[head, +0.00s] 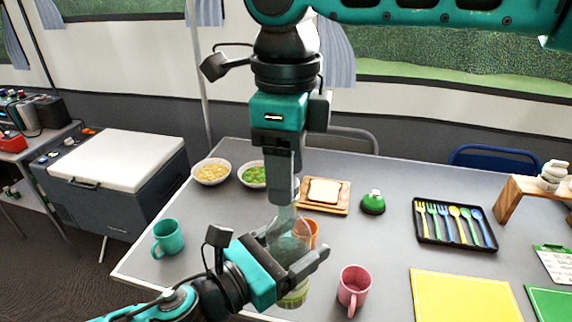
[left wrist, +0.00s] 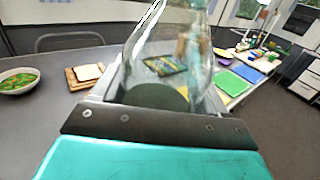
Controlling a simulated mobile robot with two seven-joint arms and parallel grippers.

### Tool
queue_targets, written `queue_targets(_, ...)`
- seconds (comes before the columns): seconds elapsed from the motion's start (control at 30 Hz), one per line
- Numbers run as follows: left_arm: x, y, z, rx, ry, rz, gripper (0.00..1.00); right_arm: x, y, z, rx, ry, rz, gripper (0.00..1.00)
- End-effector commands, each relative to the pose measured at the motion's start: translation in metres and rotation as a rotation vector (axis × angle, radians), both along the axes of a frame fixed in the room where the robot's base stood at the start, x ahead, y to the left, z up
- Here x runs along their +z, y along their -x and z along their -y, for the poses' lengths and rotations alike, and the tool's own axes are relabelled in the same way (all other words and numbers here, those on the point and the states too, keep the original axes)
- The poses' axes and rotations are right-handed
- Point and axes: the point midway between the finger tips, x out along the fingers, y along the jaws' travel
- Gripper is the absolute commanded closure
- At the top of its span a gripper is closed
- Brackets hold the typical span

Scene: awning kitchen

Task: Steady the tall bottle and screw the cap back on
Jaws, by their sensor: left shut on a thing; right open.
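The tall clear bottle (head: 286,228) stands upright at the table's near edge, with greenish content showing low down. My left gripper (head: 290,252) is shut around its body from the left. In the left wrist view the clear bottle (left wrist: 178,55) fills the space between the fingers. My right gripper (head: 284,192) points straight down over the bottle's neck, with its jaws open. Its fingers overlap the top of the neck in the head view. I cannot make out the cap; the right fingers hide that spot.
An orange cup (head: 313,232) stands close behind the bottle and a pink mug (head: 354,287) to its right. A teal mug (head: 168,238), two bowls (head: 212,172), a bread board (head: 324,196), a green-domed item (head: 373,203) and a cutlery tray (head: 453,242) lie around.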

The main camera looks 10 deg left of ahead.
Motion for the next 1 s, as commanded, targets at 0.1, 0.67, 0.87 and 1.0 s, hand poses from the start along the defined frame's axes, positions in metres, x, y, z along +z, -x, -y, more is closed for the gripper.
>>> queue_targets(0.1,0.001,0.0,0.0,0.0,0.0,0.001,1.0,0.001,0.0,-0.001,0.002,-0.001,-0.001,0.44)
queue_targets(0.67,0.001,0.0,0.0,0.0,0.0,0.001,1.0,0.045,0.001,-0.001,0.003,-0.001,-0.002,0.44)
queue_targets(0.87,0.001,0.0,0.0,0.0,0.001,0.002,1.0,0.045,0.001,-0.001,0.009,-0.001,-0.002,0.48)
queue_targets(1.0,0.001,0.0,0.0,0.0,0.001,0.002,1.0,0.045,0.001,-0.001,0.089,0.0,-0.002,0.48)
